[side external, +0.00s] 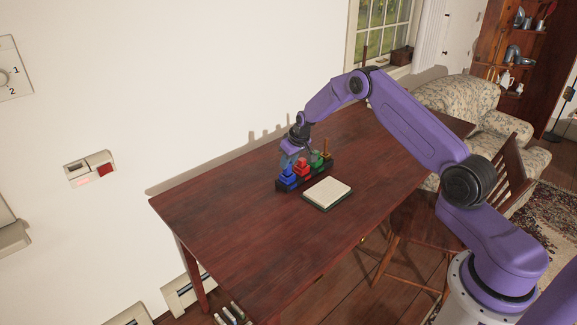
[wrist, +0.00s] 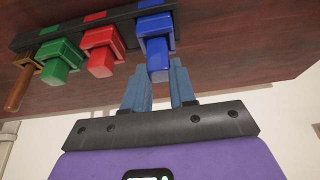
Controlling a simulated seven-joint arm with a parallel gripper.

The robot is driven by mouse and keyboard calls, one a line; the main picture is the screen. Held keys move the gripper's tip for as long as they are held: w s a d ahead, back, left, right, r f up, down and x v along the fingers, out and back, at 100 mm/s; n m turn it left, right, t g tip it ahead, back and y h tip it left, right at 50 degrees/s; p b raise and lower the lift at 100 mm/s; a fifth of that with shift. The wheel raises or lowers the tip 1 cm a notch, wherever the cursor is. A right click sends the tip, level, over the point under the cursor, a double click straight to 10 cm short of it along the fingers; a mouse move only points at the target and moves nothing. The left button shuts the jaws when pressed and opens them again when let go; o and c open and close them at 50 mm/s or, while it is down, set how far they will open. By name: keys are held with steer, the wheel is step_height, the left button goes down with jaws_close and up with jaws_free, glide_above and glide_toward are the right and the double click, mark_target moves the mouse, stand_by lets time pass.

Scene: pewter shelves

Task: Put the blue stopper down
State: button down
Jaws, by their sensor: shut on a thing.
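The blue stopper (side external: 288,172) is at the near left end of a dark rack (side external: 317,177), over the blue block there. In the wrist view the blue stopper (wrist: 159,62) is a square blue peg standing out from a wider blue block. My gripper (side external: 290,160) comes down on it from above. In the wrist view my gripper (wrist: 160,78) has its two blue-grey fingers on either side of the peg, shut on it. I cannot tell whether the stopper rests fully in its place.
A red piece (side external: 302,167) and a green piece (side external: 317,159) stand along the rack, with a brown handled piece (side external: 326,148) at the far end. A cream pad with a dark edge (side external: 327,192) lies beside the rack. The left of the table (side external: 220,205) is clear.

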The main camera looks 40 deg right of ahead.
steer(key=s+a+r, duration=0.2)
steer(key=s+r, duration=0.9)
steer(key=s, duration=0.3)
steer(key=s+d+f+m+h, duration=0.2)
steer(key=s+d+f+m, duration=0.15)
steer(key=s+d, duration=1)
steer(key=shift+m, duration=0.55)
steer(key=w+d+f, duration=0.3)
steer(key=w, duration=0.1)
steer(key=w+d+f, duration=0.3)
steer(key=w, duration=0.1)
steer(key=w+d+f, duration=0.2)
steer(key=w+f, duration=0.1)
steer(key=w, duration=0.2)
steer(key=shift+d+f, duration=0.15)
steer(key=shift+d, duration=0.25)
steer(key=shift+w+d+f, duration=0.1)
steer(key=shift+w+f, duration=0.05)
steer(key=shift+f, duration=0.1)
steer(key=shift+w+f, duration=0.1)
steer(key=shift+f, duration=1.4)
steer(key=shift+f, duration=0.15)
